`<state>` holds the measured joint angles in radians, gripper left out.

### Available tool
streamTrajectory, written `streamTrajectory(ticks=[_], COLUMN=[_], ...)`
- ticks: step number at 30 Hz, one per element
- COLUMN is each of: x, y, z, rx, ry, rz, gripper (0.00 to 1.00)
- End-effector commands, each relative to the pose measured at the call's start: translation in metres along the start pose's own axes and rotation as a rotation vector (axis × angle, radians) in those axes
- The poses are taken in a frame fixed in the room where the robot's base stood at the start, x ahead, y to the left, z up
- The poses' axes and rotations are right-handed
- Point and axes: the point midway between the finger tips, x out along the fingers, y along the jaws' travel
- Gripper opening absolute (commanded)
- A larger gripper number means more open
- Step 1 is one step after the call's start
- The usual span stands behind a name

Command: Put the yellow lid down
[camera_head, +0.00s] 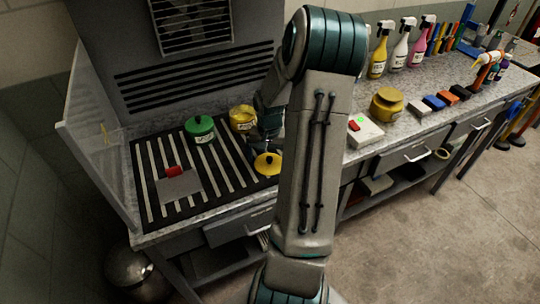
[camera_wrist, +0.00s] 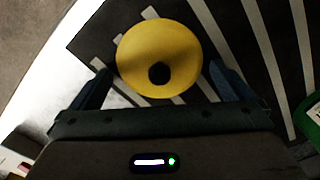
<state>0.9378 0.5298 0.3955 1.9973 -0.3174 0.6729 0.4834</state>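The yellow lid (camera_head: 266,164) with a black knob lies on the black-and-silver slatted surface, near its right edge and beside my arm. In the wrist view the yellow lid (camera_wrist: 160,45) is in front of my gripper (camera_wrist: 158,80), knob facing the camera. The two fingers are spread wide, one on each side of the lid, and nothing is clasped between them.
A yellow tin (camera_head: 242,120) and a green lidded tin (camera_head: 200,130) stand behind the lid. A grey plate with a red block (camera_head: 174,171) lies at left. A white box (camera_head: 365,134), a yellow jar (camera_head: 387,104) and spray bottles stand on the right worktop.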

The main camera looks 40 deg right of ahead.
Motion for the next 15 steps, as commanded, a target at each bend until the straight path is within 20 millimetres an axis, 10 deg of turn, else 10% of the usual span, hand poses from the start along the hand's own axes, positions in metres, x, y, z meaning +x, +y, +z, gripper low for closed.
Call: streamTrajectory(ticks=[15], x=[-0.067], y=[0.0], z=[-0.001], rx=[0.002], ry=[0.007], rz=[0.0], gripper=[1.0])
